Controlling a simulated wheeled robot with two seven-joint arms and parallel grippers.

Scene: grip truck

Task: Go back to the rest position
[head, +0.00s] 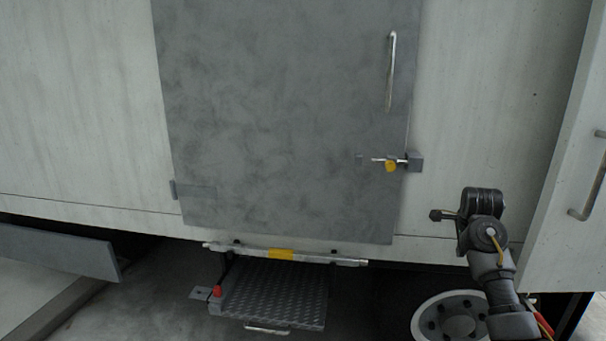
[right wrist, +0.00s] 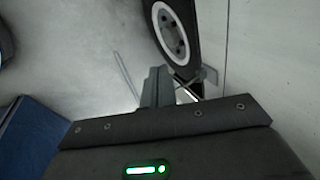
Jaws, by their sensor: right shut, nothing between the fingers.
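My right arm comes in from the lower right of the head view. Its gripper (head: 437,215) points left, in front of the truck's pale side wall, to the right of and below the door latch, and touches nothing that I can see. In the right wrist view the fingers (right wrist: 158,88) are together and empty, with floor and a wheel beyond them. My left gripper is in neither view. The grey door (head: 290,110) looks closed, and its latch with a yellow knob (head: 391,167) sits at its right edge.
A folding step (head: 275,290) sticks out below the door, under a bar with a yellow middle (head: 281,254). A truck wheel (head: 450,318) is at the lower right. A pale panel with a handle (head: 585,190) stands at the right edge, close to my right arm.

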